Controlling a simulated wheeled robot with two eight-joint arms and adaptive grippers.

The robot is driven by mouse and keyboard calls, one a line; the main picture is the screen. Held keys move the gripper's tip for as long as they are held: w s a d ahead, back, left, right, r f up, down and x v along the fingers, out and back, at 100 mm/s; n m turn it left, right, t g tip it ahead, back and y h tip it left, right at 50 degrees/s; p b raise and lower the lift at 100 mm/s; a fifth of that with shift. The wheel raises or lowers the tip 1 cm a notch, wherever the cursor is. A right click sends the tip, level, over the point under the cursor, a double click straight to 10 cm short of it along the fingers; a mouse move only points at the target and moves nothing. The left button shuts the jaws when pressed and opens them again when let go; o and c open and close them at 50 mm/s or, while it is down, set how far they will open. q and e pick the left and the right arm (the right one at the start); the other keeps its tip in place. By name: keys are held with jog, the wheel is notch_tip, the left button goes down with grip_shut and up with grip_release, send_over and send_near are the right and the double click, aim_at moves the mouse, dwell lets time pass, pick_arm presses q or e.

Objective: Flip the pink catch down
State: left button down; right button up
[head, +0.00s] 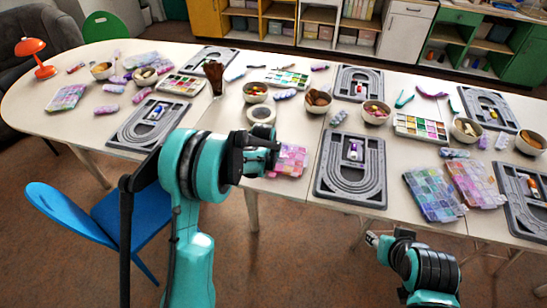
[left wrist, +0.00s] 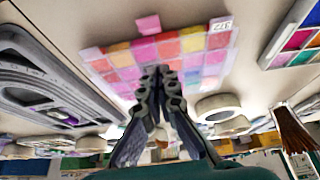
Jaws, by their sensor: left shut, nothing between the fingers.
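A flat case with a grid of pink, orange and lilac squares (head: 290,161) lies near the table's front edge, partly hidden by my left gripper. It also shows in the left wrist view (left wrist: 196,46), with a white number label.
A grey bead board (head: 322,190) lies right of the case, and another (head: 118,137) lies to the left. A white tape ring (head: 261,114) stands behind the case. Bowls, paint sets and more boards crowd the table. A blue chair (head: 65,212) stands in front at left.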

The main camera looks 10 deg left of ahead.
pick_arm(q)
jog(key=s+r+p, duration=0.1)
jog(key=s, duration=0.7)
jog(key=shift+s+r, duration=0.2)
jog(key=shift+s, duration=0.05)
jog(key=s+f+v, duration=0.1)
jog(key=s+v, duration=0.2)
jog(key=v, duration=1.3)
jog(key=s+r+t, duration=0.2)
jog(key=s+r, duration=0.1)
jog(key=s, duration=1.2)
jog(key=shift+s+r, duration=0.25)
jog(key=shift+r, duration=0.1)
